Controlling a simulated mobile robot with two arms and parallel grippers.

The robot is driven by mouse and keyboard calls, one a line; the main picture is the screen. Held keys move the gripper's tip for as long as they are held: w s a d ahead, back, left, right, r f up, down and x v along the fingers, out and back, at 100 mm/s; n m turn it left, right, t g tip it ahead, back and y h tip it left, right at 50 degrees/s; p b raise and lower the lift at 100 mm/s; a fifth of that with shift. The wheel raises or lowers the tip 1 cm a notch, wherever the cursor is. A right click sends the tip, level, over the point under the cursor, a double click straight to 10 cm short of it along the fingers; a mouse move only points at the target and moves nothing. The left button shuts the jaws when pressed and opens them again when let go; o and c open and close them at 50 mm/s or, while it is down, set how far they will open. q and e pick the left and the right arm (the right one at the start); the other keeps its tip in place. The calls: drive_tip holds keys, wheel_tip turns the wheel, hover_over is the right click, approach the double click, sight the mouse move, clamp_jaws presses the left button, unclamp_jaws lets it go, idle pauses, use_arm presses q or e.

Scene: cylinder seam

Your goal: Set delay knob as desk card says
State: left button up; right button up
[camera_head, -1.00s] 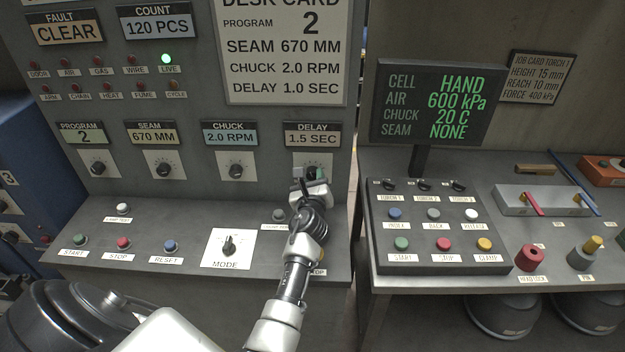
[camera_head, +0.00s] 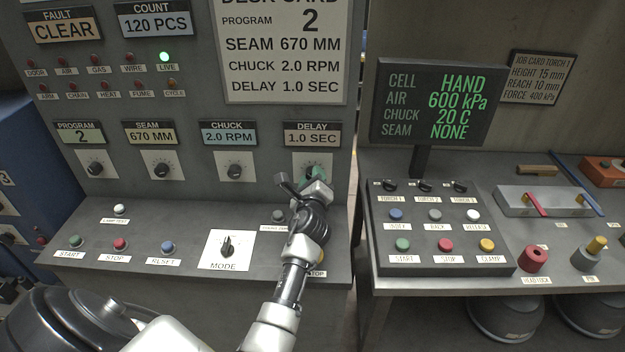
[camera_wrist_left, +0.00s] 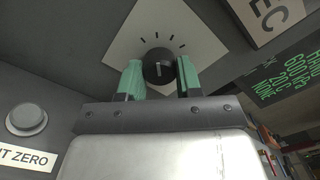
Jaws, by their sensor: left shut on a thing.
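The delay knob is black on a white square plate with tick marks; in the left wrist view the knob (camera_wrist_left: 159,66) sits between the green fingertips. My left gripper (camera_wrist_left: 160,80) is shut on it; in the head view the left gripper (camera_head: 314,175) covers most of the knob. The delay display (camera_head: 312,134) above reads 1.5 SEC earlier and 1.0 SEC now. The desk card (camera_head: 284,50) reads program 2, seam 670 MM, chuck 2.0 RPM, delay 1.0 SEC. My right gripper is not in view.
The chuck knob (camera_head: 236,171), seam knob (camera_head: 162,170) and program knob (camera_head: 95,169) stand in a row to the left. The mode knob (camera_head: 227,245) is on the ledge below. A button box (camera_head: 440,228) stands on the right bench, under a status screen (camera_head: 436,103).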

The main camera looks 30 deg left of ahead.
use_arm(q)
drive_tip(key=o, duration=0.9)
drive_tip(key=shift+w, duration=0.1)
drive_tip(key=b+v, duration=0.1)
drive_tip(key=v, duration=1)
drive_tip(key=shift+a, duration=0.15)
